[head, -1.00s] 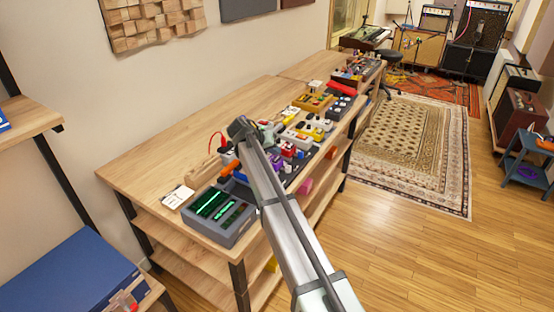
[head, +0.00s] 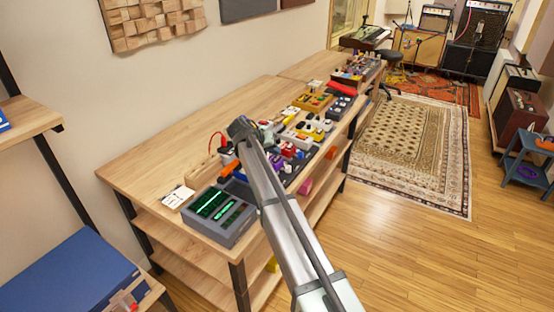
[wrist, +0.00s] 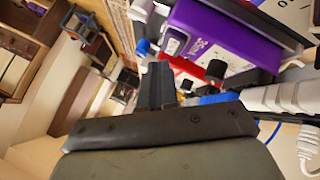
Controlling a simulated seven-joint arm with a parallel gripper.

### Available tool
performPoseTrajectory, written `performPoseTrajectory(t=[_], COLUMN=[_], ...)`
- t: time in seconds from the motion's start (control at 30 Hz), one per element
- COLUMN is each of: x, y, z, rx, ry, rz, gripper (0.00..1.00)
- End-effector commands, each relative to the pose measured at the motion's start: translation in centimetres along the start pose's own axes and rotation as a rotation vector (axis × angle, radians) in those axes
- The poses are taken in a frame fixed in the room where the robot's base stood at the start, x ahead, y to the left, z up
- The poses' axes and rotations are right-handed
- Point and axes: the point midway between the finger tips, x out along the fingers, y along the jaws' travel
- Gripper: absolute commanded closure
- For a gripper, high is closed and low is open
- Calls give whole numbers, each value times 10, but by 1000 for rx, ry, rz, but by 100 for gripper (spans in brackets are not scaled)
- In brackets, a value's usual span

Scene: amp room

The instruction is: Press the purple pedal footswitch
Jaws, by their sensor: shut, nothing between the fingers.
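The purple pedal (wrist: 228,38) shows in the wrist view at upper right, with white lettering on its face. It appears tilted in that view. A black round knob or switch (wrist: 215,70) shows near its lower edge; I cannot tell whether it belongs to the purple pedal. My gripper (wrist: 158,72) is shut and empty, its fingertips just left of and below the purple pedal, apparently apart from it. In the head view my arm reaches over the pedals on the bench, and the purple pedal and my fingertips cannot be made out there.
The wooden bench (head: 150,150) carries several crowded pedals running toward the back. A grey unit with green displays (head: 218,212) stands at its near end, beside a white card (head: 177,197). In the wrist view white plugs (wrist: 275,97) and cables crowd the right. The bench's left part is clear.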

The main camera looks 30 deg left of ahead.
Motion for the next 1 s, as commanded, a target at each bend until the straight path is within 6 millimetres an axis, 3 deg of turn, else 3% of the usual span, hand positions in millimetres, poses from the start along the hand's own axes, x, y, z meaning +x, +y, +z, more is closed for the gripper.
performPoseTrajectory(t=[1.0], x=[7], y=[-5], z=[5], rx=[0], ry=[0], rz=[0], gripper=[100])
